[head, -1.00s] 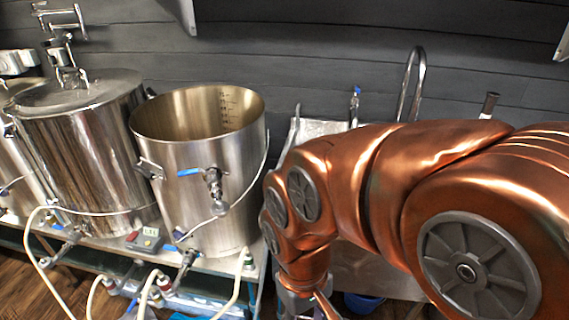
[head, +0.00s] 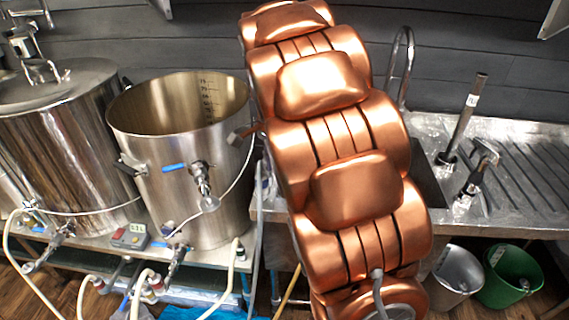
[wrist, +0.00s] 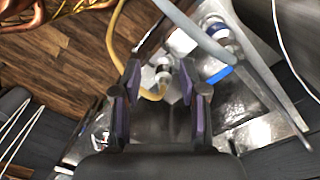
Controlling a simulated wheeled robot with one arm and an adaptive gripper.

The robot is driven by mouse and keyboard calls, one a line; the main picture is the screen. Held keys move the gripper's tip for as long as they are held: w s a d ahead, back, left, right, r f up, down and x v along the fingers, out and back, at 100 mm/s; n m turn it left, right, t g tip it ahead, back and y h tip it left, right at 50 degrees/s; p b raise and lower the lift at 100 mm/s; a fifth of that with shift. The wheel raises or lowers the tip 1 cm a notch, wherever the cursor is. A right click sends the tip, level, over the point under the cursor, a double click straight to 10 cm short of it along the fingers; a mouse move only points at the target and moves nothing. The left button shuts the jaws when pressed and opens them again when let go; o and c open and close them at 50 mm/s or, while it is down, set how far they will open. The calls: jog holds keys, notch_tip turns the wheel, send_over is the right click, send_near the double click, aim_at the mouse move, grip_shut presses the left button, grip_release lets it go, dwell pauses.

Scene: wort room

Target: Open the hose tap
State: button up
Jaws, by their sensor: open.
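In the wrist view, my gripper (wrist: 160,74) is open, with its two dark, purple-padded fingers apart. A small metal fitting (wrist: 163,70) with a yellow hose (wrist: 118,40) at it shows between the fingertips; I cannot tell whether they touch it. A blue lever (wrist: 220,74) lies to the right of the fingers, close to a metal and blue fitting (wrist: 215,28). I cannot tell for sure which of these is the hose tap. In the head view my arm hides the gripper and the wall area behind it.
An open steel kettle (head: 180,130) with a blue-handled valve (head: 173,168) stands left of my arm. The sink's drainboard (head: 525,170) lies right, with a grey bucket (head: 457,270) and a green bucket (head: 510,275) below. A grey hose (wrist: 190,28) crosses the wrist view.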

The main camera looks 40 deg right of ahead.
jog(key=w+d+f+m, duration=0.1)
jog(key=w+d+m, duration=0.1)
jog(key=w+d, duration=0.1)
jog(key=w+d+f+m, duration=0.1)
jog(key=w+d+m, duration=0.2)
jog(key=w+d, duration=0.1)
jog(key=w+d+f+m, duration=0.1)
jog(key=w+d+m, duration=0.2)
jog(key=w, duration=0.1)
jog(key=shift+w+d+f+t, duration=0.1)
jog(key=shift+d+f+t, duration=0.1)
jog(key=shift+f+t, duration=0.15)
jog(key=shift+w+f+p, duration=0.1)
jog(key=shift+f+p, duration=0.2)
jog(key=shift+f, duration=0.05)
notch_tip(320, 180, down, 7)
jog(key=shift+f+p, duration=0.2)
jog(key=shift+p, duration=0.75)
jog(key=shift+c, duration=0.2)
grip_shut()
